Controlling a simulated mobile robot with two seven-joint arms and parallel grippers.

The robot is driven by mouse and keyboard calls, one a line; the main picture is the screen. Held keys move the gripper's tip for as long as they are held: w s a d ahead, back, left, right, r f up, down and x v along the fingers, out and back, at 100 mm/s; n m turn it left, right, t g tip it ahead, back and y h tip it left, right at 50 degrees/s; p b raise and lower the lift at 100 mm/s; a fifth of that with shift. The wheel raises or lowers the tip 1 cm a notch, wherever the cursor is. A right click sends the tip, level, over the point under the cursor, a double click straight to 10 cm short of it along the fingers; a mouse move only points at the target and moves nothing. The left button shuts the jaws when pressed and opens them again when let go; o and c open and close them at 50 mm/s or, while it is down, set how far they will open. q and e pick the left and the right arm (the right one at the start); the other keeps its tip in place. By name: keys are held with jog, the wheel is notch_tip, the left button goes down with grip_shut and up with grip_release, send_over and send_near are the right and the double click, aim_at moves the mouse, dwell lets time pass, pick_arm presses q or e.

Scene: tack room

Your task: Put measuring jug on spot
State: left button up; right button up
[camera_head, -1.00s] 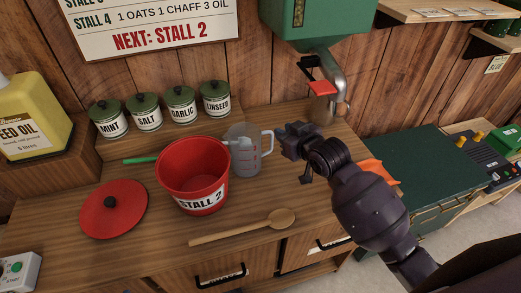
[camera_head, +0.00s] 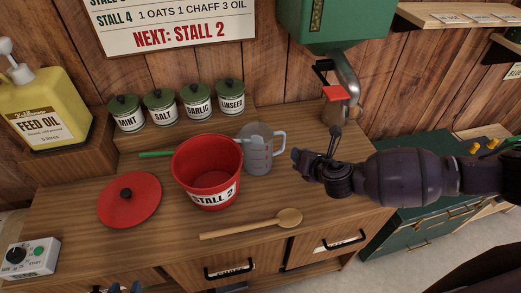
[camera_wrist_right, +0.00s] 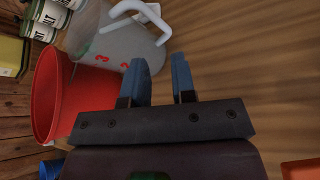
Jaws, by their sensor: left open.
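The clear measuring jug (camera_head: 258,155) with red markings and a pale handle stands upright on the wooden counter, just right of the red STALL 2 bucket (camera_head: 208,180). In the right wrist view the jug (camera_wrist_right: 118,48) and its handle lie just beyond the fingertips. My right gripper (camera_head: 297,160) is close to the right of the handle, apart from it. Its blue fingers (camera_wrist_right: 162,80) are spread and empty. Only the tips of my left gripper (camera_head: 122,289) show at the bottom edge, open. I cannot make out a marked spot.
A green dispenser (camera_head: 335,25) with a metal chute and red flap hangs at the back right. A wooden spoon (camera_head: 255,224) and red lid (camera_head: 130,199) lie in front. Several labelled tins (camera_head: 160,107) and a feed oil bottle (camera_head: 45,108) stand behind.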

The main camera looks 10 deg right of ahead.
aim_at(284, 143)
jog(key=shift+w+a+f+n+t+p, duration=0.1)
jog(key=shift+w+a+f+n, duration=0.5)
jog(key=shift+w, duration=1)
jog(key=shift+w+a+f+n+t+p, duration=0.1)
jog(key=shift+w+a+f+n, duration=0.15)
jog(key=shift+w+f+n, duration=0.85)
jog(key=shift+w+a+f+n+t+p, duration=0.1)
jog(key=shift+w+a+f+n, duration=0.25)
jog(key=shift+w+n, duration=1.25)
jog(key=shift+w+r+m, duration=0.1)
jog(key=shift+w+m, duration=0.45)
jog(key=shift+m, duration=0.05)
grip_shut()
